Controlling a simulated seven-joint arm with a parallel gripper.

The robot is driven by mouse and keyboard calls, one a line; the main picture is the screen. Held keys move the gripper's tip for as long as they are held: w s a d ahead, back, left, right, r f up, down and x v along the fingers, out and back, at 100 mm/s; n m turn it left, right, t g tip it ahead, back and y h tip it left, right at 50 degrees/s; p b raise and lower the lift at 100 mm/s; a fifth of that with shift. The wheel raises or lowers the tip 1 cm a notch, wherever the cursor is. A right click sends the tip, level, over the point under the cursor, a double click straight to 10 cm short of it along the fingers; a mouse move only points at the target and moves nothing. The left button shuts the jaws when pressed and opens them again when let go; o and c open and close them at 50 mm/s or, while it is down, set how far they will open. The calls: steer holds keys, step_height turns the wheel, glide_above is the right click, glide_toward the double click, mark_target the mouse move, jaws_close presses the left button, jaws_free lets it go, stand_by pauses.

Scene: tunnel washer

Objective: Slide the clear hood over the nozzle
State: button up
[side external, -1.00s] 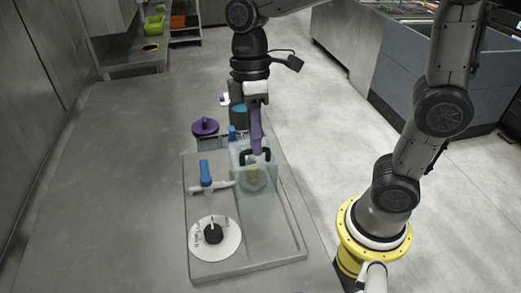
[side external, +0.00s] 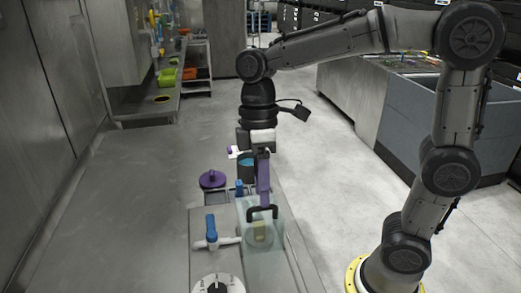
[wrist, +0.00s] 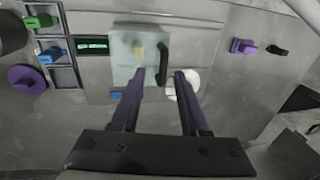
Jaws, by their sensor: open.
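The clear hood (side external: 277,245) is a see-through pale box with a black handle (side external: 262,211), standing on the grey panel. The wrist view shows the hood (wrist: 124,70) from above, with its black handle (wrist: 163,62) on the right side. A yellowish piece, probably the nozzle (side external: 259,232), shows through the hood; it also appears in the wrist view (wrist: 137,50). I cannot tell whether the hood is fully around it. My gripper (side external: 264,204) has purple fingers and points down at the handle. In the wrist view my gripper (wrist: 160,74) is open, its fingertips on either side of the handle.
A blue-handled valve (side external: 211,230) stands left of the hood, with a white dial (side external: 233,286) in front. A purple round knob (side external: 212,180) is behind. The wrist view shows trays with green (wrist: 40,20) and blue (wrist: 50,56) pieces. Grey surface at left is clear.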

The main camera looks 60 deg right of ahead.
step_height(320, 180, up, 12)
steer(key=w+d, duration=0.1)
steer(key=shift+w+d, duration=0.3)
steer(key=shift+d, duration=0.05)
steer(key=s+d+m+t, duration=0.2)
steer(key=s+d+t, duration=0.1)
steer(key=s, duration=0.6)
steer(key=s+d+f+m+t, duration=0.1)
steer(key=f+m+t, duration=0.1)
steer(key=f, duration=0.4)
steer(key=s+d+f+m+t+h, duration=0.1)
steer(key=s+d+f+m+t, duration=0.1)
steer(key=f+m, duration=0.3)
steer(key=shift+d+f+h, duration=0.2)
steer(key=shift+f+h, duration=0.1)
steer(key=shift+f, duration=0.4)
